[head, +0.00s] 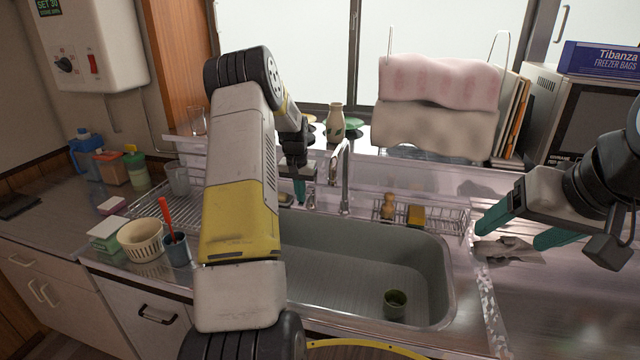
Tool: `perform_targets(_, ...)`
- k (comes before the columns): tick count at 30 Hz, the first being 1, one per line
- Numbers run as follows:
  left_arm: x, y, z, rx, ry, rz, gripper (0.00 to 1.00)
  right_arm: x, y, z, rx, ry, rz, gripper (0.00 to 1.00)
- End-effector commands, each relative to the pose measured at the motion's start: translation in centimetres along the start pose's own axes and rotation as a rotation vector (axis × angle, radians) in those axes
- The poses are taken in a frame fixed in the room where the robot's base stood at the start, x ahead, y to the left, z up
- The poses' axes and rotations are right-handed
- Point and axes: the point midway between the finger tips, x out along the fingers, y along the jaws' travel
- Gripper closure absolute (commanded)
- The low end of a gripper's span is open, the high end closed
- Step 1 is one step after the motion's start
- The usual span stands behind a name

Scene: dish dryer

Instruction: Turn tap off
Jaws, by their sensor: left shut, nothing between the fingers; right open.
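The metal tap (345,178) stands behind the sink, its curved spout reaching forward. My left gripper (300,190) is shut and empty, pointing down just left of the spout, near the tap's base. My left arm hides part of the area behind and left of it, and I cannot tell whether the fingers touch the tap's handle. No water stream is clearly visible under the spout. My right gripper (514,233) is open over the counter right of the sink, with a grey cloth (508,250) lying between and below its fingers.
A drying rack (150,205), a cream basket (141,239) and a blue cup (177,249) stand at left. Towels (437,105) hang at the back.

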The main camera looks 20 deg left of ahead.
Motion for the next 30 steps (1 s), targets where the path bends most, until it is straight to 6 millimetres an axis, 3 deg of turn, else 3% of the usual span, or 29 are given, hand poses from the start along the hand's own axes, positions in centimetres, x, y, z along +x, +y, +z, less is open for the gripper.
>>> perform_targets(11, -1.0, 0.2, -0.1, 0.000, 0.002, 0.000, 1.00, 0.0, 0.0, 0.0, 0.000, 0.000, 0.000, 0.26)
perform_targets(17, -4.9, 0.9, -0.2, 0.002, 0.005, -0.001, 1.00, 0.0, 0.0, 0.0, 0.000, 0.000, 0.000, 0.26)
perform_targets(24, -10.2, 0.8, 1.1, 0.001, 0.004, -0.001, 1.00, 0.0, 0.0, 0.0, 0.000, 0.000, 0.000, 0.26)
perform_targets(30, -12.9, 0.8, 1.8, 0.000, 0.001, 0.000, 1.00, 0.0, 0.0, 0.0, 0.000, 0.000, 0.000, 0.26)
